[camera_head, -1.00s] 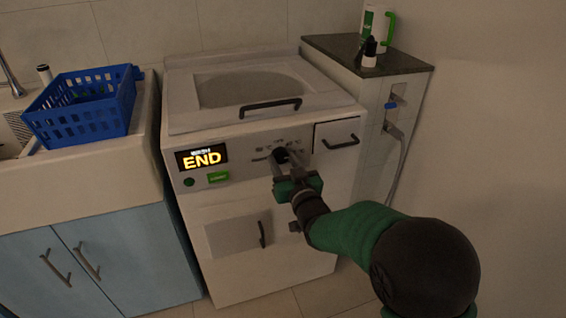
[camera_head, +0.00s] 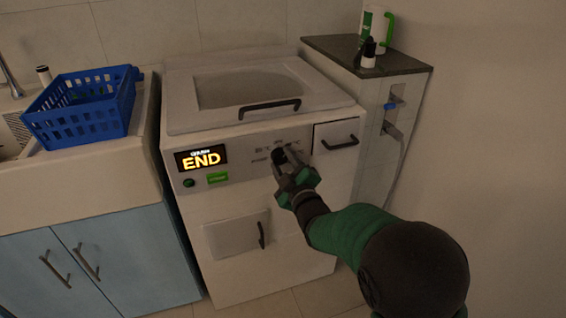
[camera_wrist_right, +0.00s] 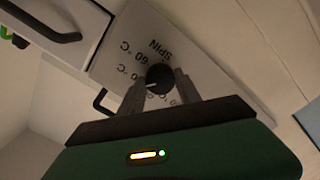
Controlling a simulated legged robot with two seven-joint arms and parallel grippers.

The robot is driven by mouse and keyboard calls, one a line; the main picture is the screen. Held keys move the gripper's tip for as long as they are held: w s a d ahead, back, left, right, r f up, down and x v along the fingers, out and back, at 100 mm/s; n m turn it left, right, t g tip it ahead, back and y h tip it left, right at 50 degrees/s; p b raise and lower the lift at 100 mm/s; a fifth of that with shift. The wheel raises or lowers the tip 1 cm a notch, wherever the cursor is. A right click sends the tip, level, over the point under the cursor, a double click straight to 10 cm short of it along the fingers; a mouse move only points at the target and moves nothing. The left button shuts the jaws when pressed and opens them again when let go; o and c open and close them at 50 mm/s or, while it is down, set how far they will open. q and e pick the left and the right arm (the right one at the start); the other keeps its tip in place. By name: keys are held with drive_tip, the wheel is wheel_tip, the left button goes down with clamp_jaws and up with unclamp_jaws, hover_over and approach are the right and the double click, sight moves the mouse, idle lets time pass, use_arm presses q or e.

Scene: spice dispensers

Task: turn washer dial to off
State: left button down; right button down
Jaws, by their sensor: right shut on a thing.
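The washer (camera_head: 267,213) is a white top-lid machine in the middle of the head view. Its display (camera_head: 201,159) reads END. The black round dial (camera_head: 279,156) sits on the front panel, right of the display. My right gripper (camera_head: 283,162) is at the dial, its fingers shut on it from either side. In the right wrist view the dial (camera_wrist_right: 159,78) sits between the two fingertips of the right gripper (camera_wrist_right: 158,84). Labels "SPIN" and "60 °C" show around the dial; part of the scale is hidden by the fingers. My left gripper is not seen.
A green button (camera_head: 217,178) is below the display. A drawer with a black handle (camera_head: 340,143) is right of the dial. A blue basket (camera_head: 83,115) stands on the sink counter at left. A dark-topped side cabinet (camera_head: 367,55) holds bottles at right.

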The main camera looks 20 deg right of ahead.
drive_tip(key=n, duration=0.3)
drive_tip(key=shift+a+f+n, duration=0.1)
drive_tip(key=shift+f+n, duration=0.2)
drive_tip(key=shift+n, duration=0.1)
drive_tip(key=shift+n+p, duration=0.4)
drive_tip(key=shift+n, duration=1.5)
drive_tip(key=c, duration=1)
unclamp_jaws()
drive_tip(key=shift+o, duration=0.8)
drive_tip(key=shift+r, duration=0.15)
